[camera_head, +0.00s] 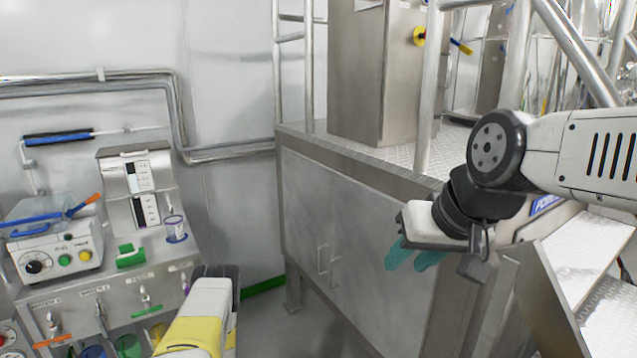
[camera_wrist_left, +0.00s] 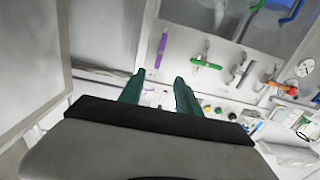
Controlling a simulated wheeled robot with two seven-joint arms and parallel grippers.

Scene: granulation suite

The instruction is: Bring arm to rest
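My right arm reaches in from the right in the head view. Its gripper (camera_head: 406,262) points down and left in front of the steel platform's side panel. Its two teal fingers stand a little apart, with nothing visible between them. My left arm (camera_head: 205,315), white and yellow, shows at the bottom of the head view; its gripper is hidden there. In the left wrist view the left gripper (camera_wrist_left: 159,76) has its two green fingers apart, with nothing between them.
A steel platform (camera_head: 350,215) with railings stands behind the right gripper, and steps (camera_head: 590,290) are at right. A bench at left carries a control box (camera_head: 50,245), a dispenser (camera_head: 138,190), a cup (camera_head: 175,229) and a green-handled item (camera_head: 130,255). Coloured valve handles line its front.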

